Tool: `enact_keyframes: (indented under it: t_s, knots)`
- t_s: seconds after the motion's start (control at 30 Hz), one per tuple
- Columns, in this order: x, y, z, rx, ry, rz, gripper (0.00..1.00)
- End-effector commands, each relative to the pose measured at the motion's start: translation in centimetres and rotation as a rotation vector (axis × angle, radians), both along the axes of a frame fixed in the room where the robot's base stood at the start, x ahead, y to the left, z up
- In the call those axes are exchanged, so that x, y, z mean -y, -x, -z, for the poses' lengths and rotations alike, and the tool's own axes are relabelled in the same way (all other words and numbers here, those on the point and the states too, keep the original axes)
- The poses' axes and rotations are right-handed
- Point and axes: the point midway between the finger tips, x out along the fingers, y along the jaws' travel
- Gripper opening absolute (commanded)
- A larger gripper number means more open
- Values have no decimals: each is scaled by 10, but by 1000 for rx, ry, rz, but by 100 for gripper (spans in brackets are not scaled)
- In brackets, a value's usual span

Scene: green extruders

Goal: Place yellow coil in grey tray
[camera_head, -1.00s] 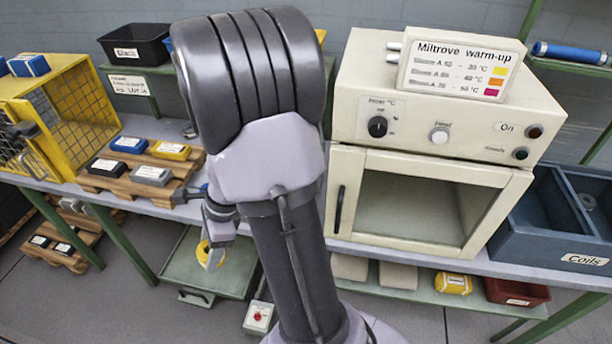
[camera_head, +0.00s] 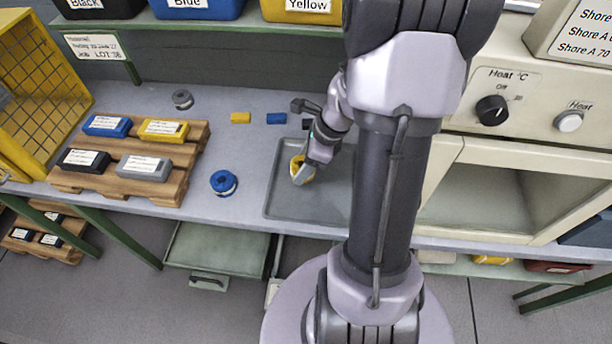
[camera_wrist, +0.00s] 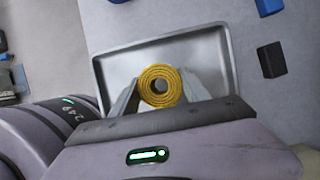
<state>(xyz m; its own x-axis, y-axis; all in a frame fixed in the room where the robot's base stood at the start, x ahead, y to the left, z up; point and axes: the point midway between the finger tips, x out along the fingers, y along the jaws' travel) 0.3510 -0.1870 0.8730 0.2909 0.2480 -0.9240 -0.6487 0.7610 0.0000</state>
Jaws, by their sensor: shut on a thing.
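The yellow coil (camera_wrist: 160,86) is a ring of wound yellow material with a hole in its middle. My gripper (camera_head: 301,172) is shut on it, with a finger on each side in the wrist view. The coil also shows in the head view (camera_head: 297,167), partly hidden by the gripper. The grey tray (camera_head: 283,208) is a shallow rectangle on the bench, left of the oven. The coil is over the tray in both views. I cannot tell whether it touches the tray floor. My arm hides the tray's right part in the head view.
A blue coil (camera_head: 223,183) stands left of the tray, and a grey coil (camera_head: 182,99) is farther back. Small yellow (camera_head: 240,118) and blue (camera_head: 276,118) blocks lie behind the tray. A wooden pallet (camera_head: 130,186) with labelled boxes is at left. The oven (camera_head: 500,190) is at right.

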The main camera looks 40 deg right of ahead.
Motion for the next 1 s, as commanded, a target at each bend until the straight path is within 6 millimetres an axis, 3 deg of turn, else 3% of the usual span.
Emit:
enact_keyframes:
  t_s: [0.13, 0.47, 0.5, 0.6, 0.87, 1.0]
  knots:
    - [0, 0, 31, -1, -1, 0, 9]
    - [0, 0, 32, 0, 0, 0, 9]
    - [0, 0, 32, 0, 0, 0, 58]
    - [0, 0, 31, 0, 0, 0, 75]
    - [0, 0, 31, 0, 0, 0, 75]
    - [4, 3, 10, 2, 0, 2, 75]
